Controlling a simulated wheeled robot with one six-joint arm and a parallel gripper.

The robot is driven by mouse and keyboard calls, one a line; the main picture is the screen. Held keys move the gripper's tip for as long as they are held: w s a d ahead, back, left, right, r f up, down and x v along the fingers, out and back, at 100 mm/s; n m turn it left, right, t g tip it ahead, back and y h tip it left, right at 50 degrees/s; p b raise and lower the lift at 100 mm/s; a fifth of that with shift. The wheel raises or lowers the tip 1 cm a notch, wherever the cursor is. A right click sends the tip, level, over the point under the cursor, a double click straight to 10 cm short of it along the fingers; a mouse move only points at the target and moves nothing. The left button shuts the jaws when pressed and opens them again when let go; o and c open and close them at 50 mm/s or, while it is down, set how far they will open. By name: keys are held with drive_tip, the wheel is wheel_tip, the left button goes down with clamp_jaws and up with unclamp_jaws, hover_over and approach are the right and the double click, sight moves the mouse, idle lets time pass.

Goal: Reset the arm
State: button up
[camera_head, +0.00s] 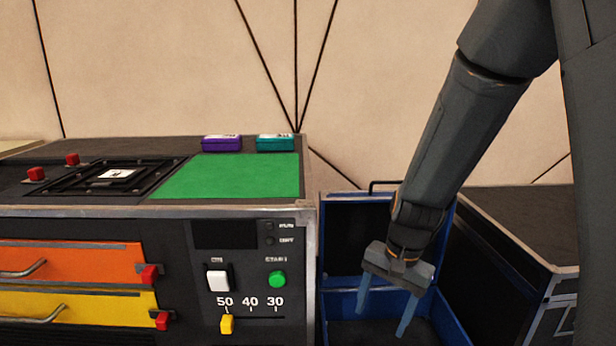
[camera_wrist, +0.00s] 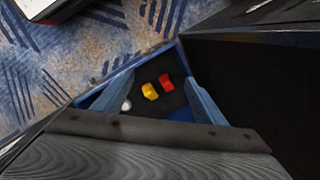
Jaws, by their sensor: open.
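My gripper (camera_head: 386,312) hangs from my dark arm at the right in the head view. It points down over the open blue-edged case (camera_head: 447,316). Its two blue-grey fingers are apart, with nothing between them in the head view. In the wrist view my gripper (camera_wrist: 158,92) is open above the case, which holds a yellow piece (camera_wrist: 150,91), a red piece (camera_wrist: 166,82) and a small white round thing (camera_wrist: 126,105). The pieces lie on the case's dark floor, below the fingers.
A black console (camera_head: 308,240) stands left of my gripper, with a green mat (camera_head: 235,176), a purple box (camera_head: 222,144) and a teal box (camera_head: 275,143) on top. Orange (camera_head: 70,263) and yellow (camera_head: 75,304) drawers are on its front. A dark case (camera_head: 520,228) stands at right.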

drive_tip(key=s+a+r+n+b, duration=0.2)
drive_tip(key=s+a+r+n, duration=0.2)
drive_tip(key=s+a+n, duration=0.45)
drive_tip(key=s+a+r+n+b, duration=0.3)
drive_tip(key=s+a+r+n, duration=0.15)
drive_tip(key=s+a, duration=0.65)
drive_tip(key=d+r+m+p, duration=0.3)
drive_tip(key=d+r+p, duration=0.8)
drive_tip(key=p, duration=0.8)
drive_tip(key=s+d+r+m+h+p, duration=0.1)
drive_tip(key=d+r+m+p, duration=0.2)
drive_tip(key=d+r+p, duration=0.9)
wheel_tip(320, 180, up, 6)
drive_tip(key=p, duration=0.7)
drive_tip(key=shift+s+h+p, duration=0.15)
drive_tip(key=shift+h+p, duration=0.15)
drive_tip(key=shift+f, duration=0.1)
